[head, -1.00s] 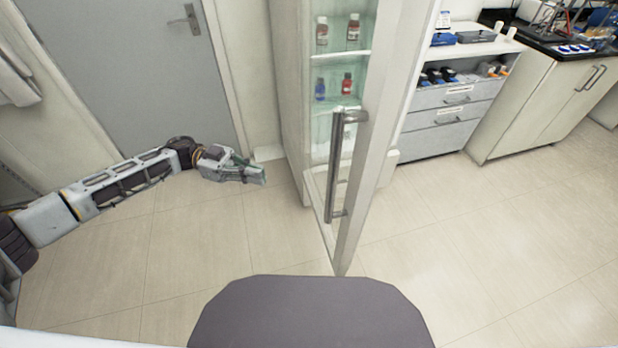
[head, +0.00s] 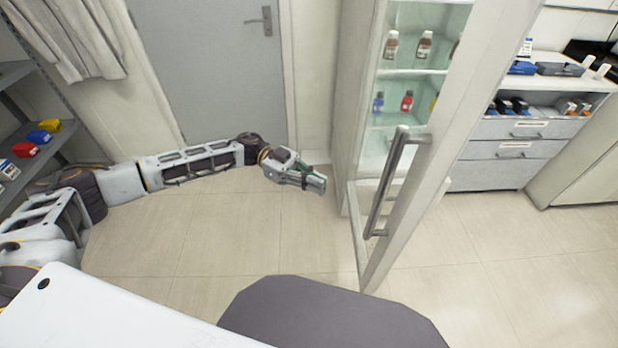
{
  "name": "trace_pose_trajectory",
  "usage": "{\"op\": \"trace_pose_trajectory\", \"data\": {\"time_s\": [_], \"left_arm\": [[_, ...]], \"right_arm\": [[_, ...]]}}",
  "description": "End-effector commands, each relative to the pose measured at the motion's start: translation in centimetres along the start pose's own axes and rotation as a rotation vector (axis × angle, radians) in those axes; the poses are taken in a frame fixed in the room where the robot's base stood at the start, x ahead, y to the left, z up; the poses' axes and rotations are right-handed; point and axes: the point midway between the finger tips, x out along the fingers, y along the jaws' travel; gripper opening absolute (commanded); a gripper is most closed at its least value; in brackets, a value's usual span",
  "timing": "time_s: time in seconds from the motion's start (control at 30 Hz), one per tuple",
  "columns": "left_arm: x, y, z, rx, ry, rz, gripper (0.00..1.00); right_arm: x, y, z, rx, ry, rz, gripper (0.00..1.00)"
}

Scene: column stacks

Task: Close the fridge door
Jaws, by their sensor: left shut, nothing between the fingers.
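The fridge door (head: 440,140) stands open, swung out toward me, with its long metal handle (head: 392,182) on the side facing left. The fridge body (head: 358,110) is behind it, and its lit shelves show several bottles (head: 407,102). My left gripper (head: 322,186) is shut and empty. It hangs in the air left of the door handle, apart from it, in front of the fridge's lower left side. My right gripper is not in view.
A grey room door (head: 215,70) is at the back left. A shelf rack with coloured boxes (head: 38,135) stands at the far left. A drawer cabinet (head: 515,150) is right of the fridge door. Tiled floor (head: 230,230) is free below my left arm.

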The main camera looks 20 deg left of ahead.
Motion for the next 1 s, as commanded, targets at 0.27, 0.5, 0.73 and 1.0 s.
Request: {"op": "trace_pose_trajectory", "data": {"time_s": [0.27, 0.5, 0.73, 1.0], "left_arm": [[3.8, 0.1, -0.1, 0.001, 0.000, 0.002, 0.00], [7.0, 0.0, -0.1, 0.001, 0.000, 0.002, 0.00], [9.2, 0.1, 0.0, 0.000, 0.000, 0.001, 0.00], [10.1, 0.0, 0.0, 0.000, 0.000, -0.001, 0.00]], "right_arm": [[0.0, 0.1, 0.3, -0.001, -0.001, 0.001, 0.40], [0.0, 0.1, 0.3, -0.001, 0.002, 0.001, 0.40], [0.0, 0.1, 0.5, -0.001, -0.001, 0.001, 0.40], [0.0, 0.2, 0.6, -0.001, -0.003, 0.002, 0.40]]}}
